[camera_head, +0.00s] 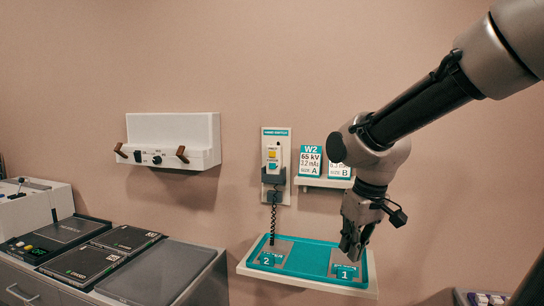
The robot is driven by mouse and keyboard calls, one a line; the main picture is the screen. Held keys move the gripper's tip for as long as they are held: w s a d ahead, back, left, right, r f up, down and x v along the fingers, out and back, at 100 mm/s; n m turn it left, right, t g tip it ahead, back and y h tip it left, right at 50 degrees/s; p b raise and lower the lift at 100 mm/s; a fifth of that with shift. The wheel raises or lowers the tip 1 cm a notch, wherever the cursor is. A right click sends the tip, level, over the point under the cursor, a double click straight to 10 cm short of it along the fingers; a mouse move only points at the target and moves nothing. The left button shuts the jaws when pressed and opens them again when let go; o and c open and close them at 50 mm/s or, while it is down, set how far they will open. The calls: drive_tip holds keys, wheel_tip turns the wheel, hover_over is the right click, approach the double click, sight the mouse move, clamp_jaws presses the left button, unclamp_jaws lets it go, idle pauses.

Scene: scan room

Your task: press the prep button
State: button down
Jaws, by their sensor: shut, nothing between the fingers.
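A white hand switch (274,150) hangs upright in a holder on a wall panel with a teal header. A yellow button (272,156) and a blue button (272,167) show on its face. The small lettering beside them is too small to read, so I cannot tell which is the prep button. A dark coiled cord (273,222) runs down from it. My gripper (352,250) is shut and empty. It points down over the right part of the teal tray, to the right of and lower than the hand switch, well apart from it.
The teal tray (305,272) on a white shelf has plates marked 2 and 1. Cards W2 (311,162) stand on a small ledge right of the switch. A white wall unit (173,140) with brown handles is left. A counter with dark panels (160,270) fills the lower left.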

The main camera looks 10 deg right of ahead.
sight(272, 154)
drive_tip(key=w+a+n+t+y, duration=0.1)
drive_tip(key=w+a+n+t, duration=0.1)
drive_tip(key=w+a, duration=0.5)
drive_tip(key=w+a+n+t+y, duration=0.1)
drive_tip(key=w+a+n+t, duration=0.15)
drive_tip(key=w, duration=0.75)
drive_tip(key=w+a+n+t+y, duration=0.1)
drive_tip(key=w+a+n+t, duration=0.15)
drive_tip(key=w+a, duration=0.45)
drive_tip(key=w+r+n+t, duration=0.1)
drive_tip(key=w+r+t, duration=0.2)
drive_tip(key=r, duration=0.4)
drive_tip(key=w+d+r+n+t+y, duration=0.1)
drive_tip(key=w+r+n+t, duration=0.1)
drive_tip(key=w+r+t, duration=0.2)
wheel_tip(272, 154, up, 3)
drive_tip(key=shift+w+d+r, duration=0.1)
drive_tip(key=shift+w+d, duration=0.1)
drive_tip(key=shift+w, duration=0.75)
drive_tip(key=w+d, duration=0.4)
drive_tip(key=w, duration=0.3)
drive_tip(key=shift+w+d, duration=0.2)
drive_tip(key=shift+w, duration=0.1)
drive_tip(key=shift+w+d, duration=0.25)
drive_tip(key=shift+w, duration=0.15)
